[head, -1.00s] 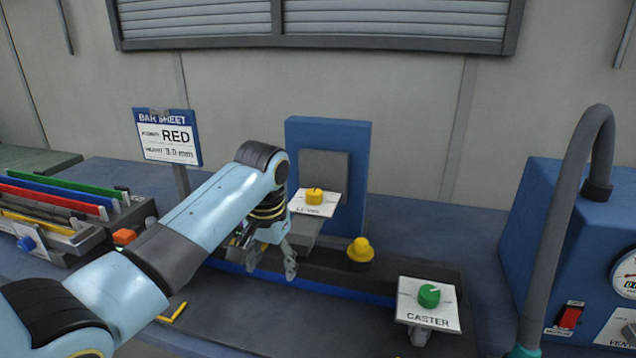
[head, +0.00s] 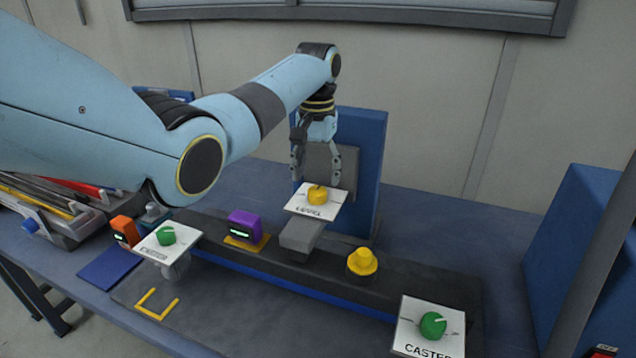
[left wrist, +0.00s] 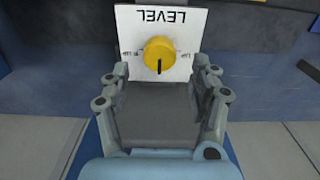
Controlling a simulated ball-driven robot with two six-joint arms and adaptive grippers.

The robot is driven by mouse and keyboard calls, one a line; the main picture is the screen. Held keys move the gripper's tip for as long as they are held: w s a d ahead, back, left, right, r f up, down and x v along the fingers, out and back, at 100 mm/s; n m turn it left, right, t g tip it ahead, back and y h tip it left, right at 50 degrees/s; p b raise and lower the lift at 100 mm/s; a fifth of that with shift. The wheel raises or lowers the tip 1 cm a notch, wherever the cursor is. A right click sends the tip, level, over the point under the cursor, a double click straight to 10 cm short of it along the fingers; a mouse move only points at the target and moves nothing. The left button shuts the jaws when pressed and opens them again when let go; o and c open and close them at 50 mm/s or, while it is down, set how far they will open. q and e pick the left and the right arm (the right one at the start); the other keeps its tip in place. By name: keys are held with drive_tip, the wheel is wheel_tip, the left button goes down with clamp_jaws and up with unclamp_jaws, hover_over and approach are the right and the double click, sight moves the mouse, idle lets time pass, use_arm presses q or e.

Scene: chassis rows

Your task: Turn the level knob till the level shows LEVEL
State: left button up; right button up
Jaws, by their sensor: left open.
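The level knob (head: 317,196) is yellow and sits on a white plate marked LEVEL (head: 301,205), on a grey block before a blue upright panel. In the left wrist view the knob (left wrist: 158,50) has a dark pointer line toward the picture's bottom. My left gripper (head: 316,166) is open and empty, pointing down just above the knob. In the left wrist view its fingers (left wrist: 161,80) stand on either side of the plate's near part, apart from the knob. A purple box (head: 245,225) with a small lit display stands left of the knob; its text is too small to read.
A green knob on the CASTER plate (head: 433,326) is at the front right; another green knob (head: 167,236) is at the left. A yellow domed piece (head: 362,262) stands on the dark rail. An orange box (head: 124,231) is at far left. Blue cabinet (head: 590,250) at right.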

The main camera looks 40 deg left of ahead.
sight(317, 189)
use_arm(q)
drive_tip(key=shift+f, duration=1.9)
drive_tip(key=c, duration=1.1)
drive_tip(key=shift+c, duration=0.2)
use_arm(e)
drive_tip(key=shift+w+a+r, duration=0.1)
drive_tip(key=shift+w+a, duration=0.05)
drive_tip(key=shift+w, duration=0.85)
